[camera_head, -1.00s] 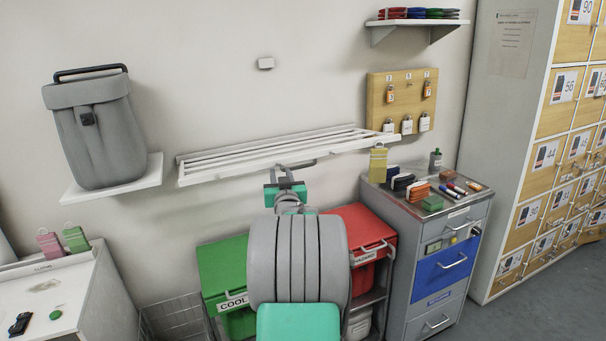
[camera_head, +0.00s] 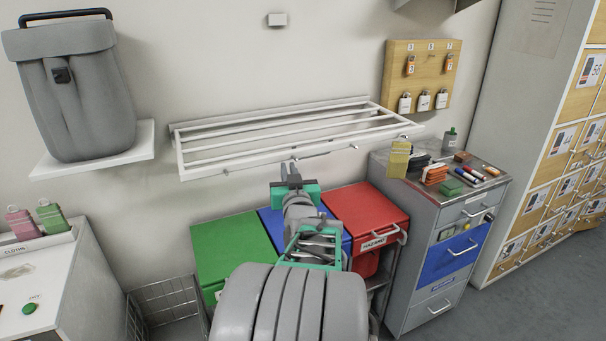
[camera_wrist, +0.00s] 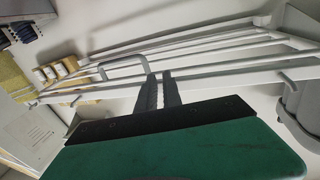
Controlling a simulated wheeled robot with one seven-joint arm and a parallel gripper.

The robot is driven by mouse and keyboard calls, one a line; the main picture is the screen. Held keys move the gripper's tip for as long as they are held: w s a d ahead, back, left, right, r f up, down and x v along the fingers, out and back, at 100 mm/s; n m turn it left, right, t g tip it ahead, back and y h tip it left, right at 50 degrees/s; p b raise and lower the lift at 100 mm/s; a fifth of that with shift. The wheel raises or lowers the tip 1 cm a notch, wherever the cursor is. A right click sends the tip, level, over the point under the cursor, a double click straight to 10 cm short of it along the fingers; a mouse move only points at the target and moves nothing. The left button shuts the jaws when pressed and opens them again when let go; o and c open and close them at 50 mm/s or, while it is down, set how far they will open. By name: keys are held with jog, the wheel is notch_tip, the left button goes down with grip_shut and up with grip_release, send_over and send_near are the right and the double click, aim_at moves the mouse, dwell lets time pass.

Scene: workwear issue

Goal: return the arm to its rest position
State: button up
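My gripper (camera_head: 290,168) is on my raised arm, in front of the wall rack (camera_head: 180,158) near the middle of the head view. Its two dark fingers point toward the rack. In the wrist view the fingers (camera_wrist: 160,82) stand close together with a narrow gap, and nothing shows between them. The white slats of the rack lie beyond the fingertips. A grey loop (camera_wrist: 123,62) shows at the rack just left of the fingers; whether they touch it I cannot tell.
A green bin (camera_head: 232,252), a blue bin (camera_head: 276,222) and a red bin (camera_head: 362,208) stand below the rack. A drawer cabinet (camera_head: 455,225) stands right of them. A grey backpack (camera_head: 75,100) sits on a shelf at left. Lockers (camera_head: 560,150) line the right.

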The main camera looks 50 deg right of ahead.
jog(key=s+a+r, duration=0.3)
jog(key=s+r, duration=0.2)
jog(key=s, duration=0.2)
jog(key=w+a+f+n+g+y, duration=0.1)
jog(key=w+a+f+n+y, duration=0.2)
jog(key=w+a+f+y, duration=0.55)
jog(key=w+a+f+n+g+y, duration=0.1)
jog(key=w+a+f+n, duration=0.3)
jog(key=a, duration=1)
jog(key=s+a+f+n+g+y, duration=0.1)
jog(key=s+a+f+g, duration=0.3)
jog(key=a, duration=0.5)
jog(key=s+a+f+n+g+y, duration=0.1)
jog(key=s+a+f+g, duration=0.3)
jog(key=s+a, duration=0.4)
jog(key=a+f+y, duration=0.1)
jog(key=a, duration=0.1)
jog(key=shift+a+f, duration=0.3)
